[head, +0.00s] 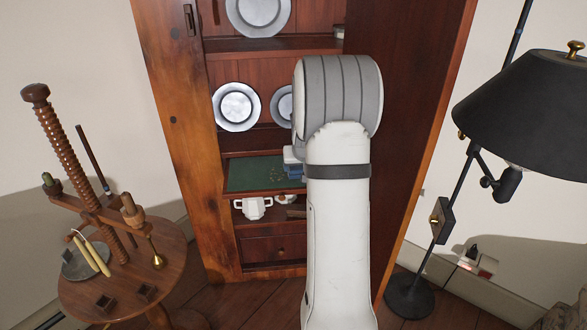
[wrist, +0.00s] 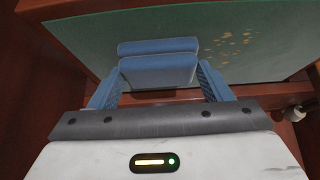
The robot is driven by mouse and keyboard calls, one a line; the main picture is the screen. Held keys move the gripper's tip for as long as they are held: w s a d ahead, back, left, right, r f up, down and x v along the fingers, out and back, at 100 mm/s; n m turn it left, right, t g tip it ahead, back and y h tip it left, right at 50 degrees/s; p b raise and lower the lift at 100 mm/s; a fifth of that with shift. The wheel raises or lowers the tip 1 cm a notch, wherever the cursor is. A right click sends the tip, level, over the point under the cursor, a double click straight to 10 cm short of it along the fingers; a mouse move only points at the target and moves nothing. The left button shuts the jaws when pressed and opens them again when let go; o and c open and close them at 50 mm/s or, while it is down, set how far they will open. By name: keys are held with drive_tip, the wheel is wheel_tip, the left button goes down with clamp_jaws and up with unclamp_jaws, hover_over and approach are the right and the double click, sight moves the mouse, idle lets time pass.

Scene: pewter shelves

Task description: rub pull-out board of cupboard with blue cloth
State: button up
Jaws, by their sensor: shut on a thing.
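The pull-out board (head: 252,174) of the wooden cupboard (head: 166,120) has a green surface and is out at mid-height; it also shows in the wrist view (wrist: 110,25). Small yellowish specks (wrist: 232,42) lie on it, right of the cloth. My gripper (wrist: 157,80) is shut on the folded blue cloth (wrist: 158,62), at the board's near edge. Whether the cloth touches the board I cannot tell. In the head view my arm hides most of the gripper and the right part of the board; a bit of blue (head: 293,168) shows beside the arm.
Pewter plates (head: 237,107) stand on the shelves above the board. A white two-handled pot (head: 252,208) stands on the shelf below. A round table (head: 130,268) with a wooden screw stand is at left. A black floor lamp (head: 525,110) is at right.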

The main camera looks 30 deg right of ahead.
drive_tip(key=shift+s+d+f+b, duration=0.15)
drive_tip(key=shift+s+d+b, duration=0.2)
drive_tip(key=shift+d, duration=0.2)
drive_tip(key=shift+s+d+f+b, duration=0.1)
drive_tip(key=shift+s+d+b, duration=0.2)
drive_tip(key=shift+d, duration=0.25)
drive_tip(key=shift+d+r, duration=0.25)
drive_tip(key=shift+d, duration=0.05)
drive_tip(key=shift+a, duration=0.1)
